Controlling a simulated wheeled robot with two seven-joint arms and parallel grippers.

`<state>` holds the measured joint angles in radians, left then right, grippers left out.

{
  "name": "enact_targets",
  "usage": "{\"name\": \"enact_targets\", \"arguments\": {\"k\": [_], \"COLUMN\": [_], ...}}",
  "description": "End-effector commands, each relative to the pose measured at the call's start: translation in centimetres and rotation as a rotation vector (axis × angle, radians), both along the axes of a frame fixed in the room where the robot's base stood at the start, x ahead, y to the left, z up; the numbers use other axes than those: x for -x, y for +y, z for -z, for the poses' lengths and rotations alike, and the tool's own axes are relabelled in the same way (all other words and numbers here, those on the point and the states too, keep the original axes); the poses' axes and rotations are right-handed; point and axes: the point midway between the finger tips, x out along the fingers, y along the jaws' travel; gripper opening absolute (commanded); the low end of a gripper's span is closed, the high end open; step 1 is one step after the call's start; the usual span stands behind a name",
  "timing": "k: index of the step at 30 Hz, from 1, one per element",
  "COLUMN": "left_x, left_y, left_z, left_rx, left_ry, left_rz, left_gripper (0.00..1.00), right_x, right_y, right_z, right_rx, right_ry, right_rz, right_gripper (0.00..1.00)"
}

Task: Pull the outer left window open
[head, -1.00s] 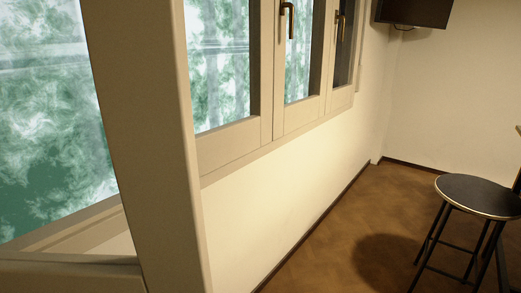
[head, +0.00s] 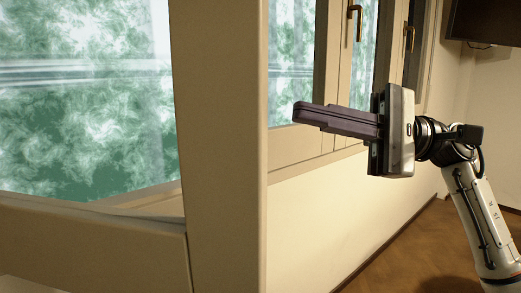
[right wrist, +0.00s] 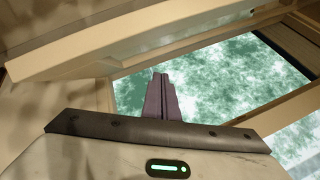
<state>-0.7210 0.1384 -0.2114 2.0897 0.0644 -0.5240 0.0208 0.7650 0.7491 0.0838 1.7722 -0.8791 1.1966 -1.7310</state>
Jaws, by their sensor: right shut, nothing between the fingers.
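The outer left window (head: 220,150) fills the left of the head view. Its wide cream stile and bottom rail stand out from the wall, with the sill visible behind, so it is at least partly open. My right gripper (head: 297,112) is shut and empty, its dark fingers pointing left toward the stile. A gap shows in the picture between fingertips and stile; the depth between them is hard to tell. In the right wrist view the shut fingers (right wrist: 161,80) show against green-white panes, below a cream frame member. My left gripper is not in view.
Further windows with a brass handle (head: 355,22) and a second handle (head: 409,38) line the wall behind my right arm. A dark screen (head: 487,22) hangs at top right. Brown floor (head: 425,250) is clear at lower right.

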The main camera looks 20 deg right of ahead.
Motion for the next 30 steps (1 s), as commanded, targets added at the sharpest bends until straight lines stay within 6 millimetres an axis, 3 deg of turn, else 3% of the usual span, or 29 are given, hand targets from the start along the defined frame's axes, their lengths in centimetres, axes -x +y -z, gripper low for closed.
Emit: {"name": "enact_targets", "arguments": {"k": [1, 4, 10, 14, 25, 30], "left_x": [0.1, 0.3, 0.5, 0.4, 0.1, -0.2], "left_y": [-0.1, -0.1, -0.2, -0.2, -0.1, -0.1], "left_z": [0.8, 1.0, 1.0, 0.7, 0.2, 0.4], "left_rx": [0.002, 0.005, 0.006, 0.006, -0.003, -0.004], "left_ry": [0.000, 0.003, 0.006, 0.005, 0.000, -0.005], "left_rz": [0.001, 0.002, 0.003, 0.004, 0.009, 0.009], "left_gripper": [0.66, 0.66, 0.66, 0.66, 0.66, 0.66], "right_x": [0.8, 1.8, 2.2, 1.8, -0.3, 2.1], "right_y": [-0.7, -1.7, -1.8, 0.2, 7.7, 8.7], "right_z": [-0.2, -0.6, -0.9, -1.0, -1.1, -0.9], "right_rx": [0.094, 0.227, 0.319, 0.317, 0.313, 0.315], "right_ry": [-0.124, -0.286, -0.391, -0.390, -0.388, -0.389], "right_rz": [0.036, 0.080, 0.108, 0.104, 0.101, 0.105], "right_gripper": [0.00, 0.00, 0.00, 0.00, 0.00, 0.00]}}
